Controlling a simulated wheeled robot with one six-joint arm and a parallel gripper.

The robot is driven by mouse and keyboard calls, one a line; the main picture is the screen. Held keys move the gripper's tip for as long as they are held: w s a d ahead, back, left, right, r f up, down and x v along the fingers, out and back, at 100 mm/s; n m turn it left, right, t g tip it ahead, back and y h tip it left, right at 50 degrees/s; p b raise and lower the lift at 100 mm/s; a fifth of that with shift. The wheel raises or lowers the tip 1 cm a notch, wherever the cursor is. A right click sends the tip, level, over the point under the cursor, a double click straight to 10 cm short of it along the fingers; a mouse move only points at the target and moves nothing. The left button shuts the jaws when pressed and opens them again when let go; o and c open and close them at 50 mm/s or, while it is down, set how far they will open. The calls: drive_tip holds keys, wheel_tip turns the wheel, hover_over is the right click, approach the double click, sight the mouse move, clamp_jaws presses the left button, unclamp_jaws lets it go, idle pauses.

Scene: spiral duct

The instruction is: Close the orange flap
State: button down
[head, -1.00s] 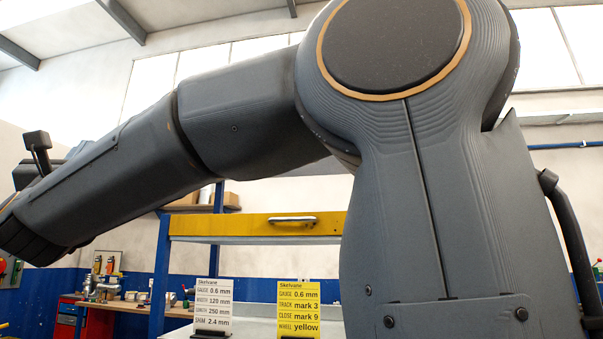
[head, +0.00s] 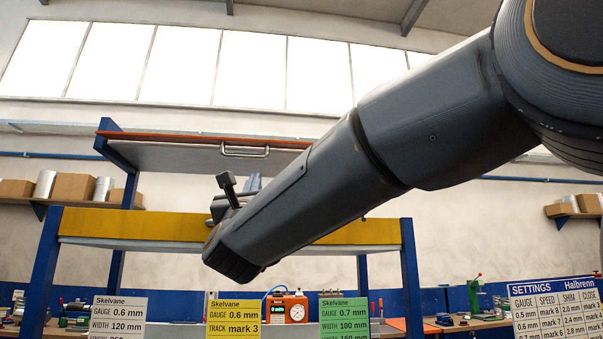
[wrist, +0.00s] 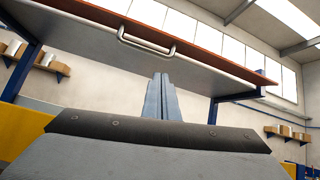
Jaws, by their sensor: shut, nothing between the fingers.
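The orange flap (head: 190,148) is raised in the head view, standing out nearly level above the yellow beam of a blue frame. Its pale underside faces me, its upper edge is orange, and a metal bar handle (head: 245,151) sits on it. In the wrist view the flap (wrist: 215,78) crosses the upper part, with its handle (wrist: 143,42) left of centre. My gripper (wrist: 160,80) is shut and empty, its fingers pointing up at the flap's underside, below the handle in the picture. In the head view my gripper (head: 253,183) is partly hidden by my wrist; whether it touches the flap is unclear.
The yellow beam (head: 130,223) spans the blue posts (head: 411,280) below the flap. White (head: 118,312), yellow (head: 232,317) and green (head: 344,316) cards stand in front. Shelves with boxes (head: 73,188) line the back wall. Space right of the frame looks open.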

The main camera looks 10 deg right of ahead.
drive_tip(key=d+p+x, duration=0.1)
drive_tip(key=p+x, duration=0.5)
drive_tip(key=x, duration=0.4)
drive_tip(key=shift+w+d, duration=0.2)
drive_tip(key=shift+w, duration=0.05)
drive_tip(key=shift+s+f+b, duration=0.1)
drive_tip(key=shift+b, duration=0.35)
